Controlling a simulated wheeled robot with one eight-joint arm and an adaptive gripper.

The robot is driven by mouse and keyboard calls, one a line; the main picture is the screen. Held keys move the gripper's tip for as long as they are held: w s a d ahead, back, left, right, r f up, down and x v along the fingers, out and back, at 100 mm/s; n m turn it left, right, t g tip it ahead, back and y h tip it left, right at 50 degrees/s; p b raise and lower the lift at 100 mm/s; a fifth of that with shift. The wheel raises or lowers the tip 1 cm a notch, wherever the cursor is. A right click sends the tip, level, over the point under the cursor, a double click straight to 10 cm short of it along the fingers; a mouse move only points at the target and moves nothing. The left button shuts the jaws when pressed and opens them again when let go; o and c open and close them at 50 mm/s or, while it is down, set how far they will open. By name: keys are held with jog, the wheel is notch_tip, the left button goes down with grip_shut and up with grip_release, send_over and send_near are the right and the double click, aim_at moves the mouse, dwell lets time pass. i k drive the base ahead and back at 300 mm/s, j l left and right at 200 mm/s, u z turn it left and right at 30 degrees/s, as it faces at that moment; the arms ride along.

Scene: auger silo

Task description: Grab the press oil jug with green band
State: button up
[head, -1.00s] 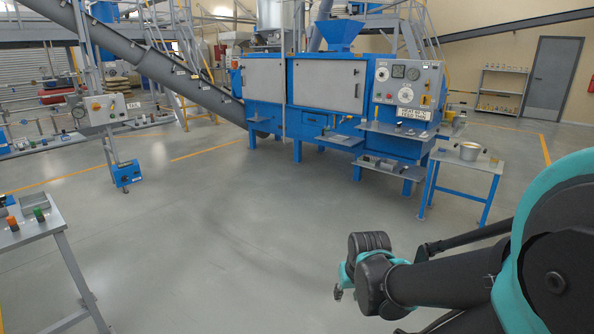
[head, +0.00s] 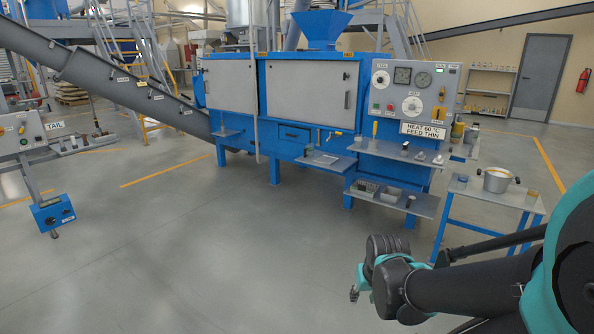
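I cannot make out a jug with a green band for certain in the head view. Small containers stand beside the press's right end, among them a yellowish one (head: 458,131) and a darker one (head: 471,134); they are too small to tell any band. More small containers stand on the far wall rack (head: 490,92), also too small to tell apart. My gripper (head: 355,292) is low in front of the press, over open floor, far from all of these. Its fingers are small and partly hidden by my wrist, so its opening does not show.
The blue and grey press (head: 300,85) has shelves with small items along its front. A blue-legged side table (head: 520,198) holds a metal pot (head: 497,180). A sloping conveyor (head: 110,80) and a control stand (head: 22,132) are at left. The middle floor is clear.

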aim_at(309, 150)
jog(key=i, duration=4.55)
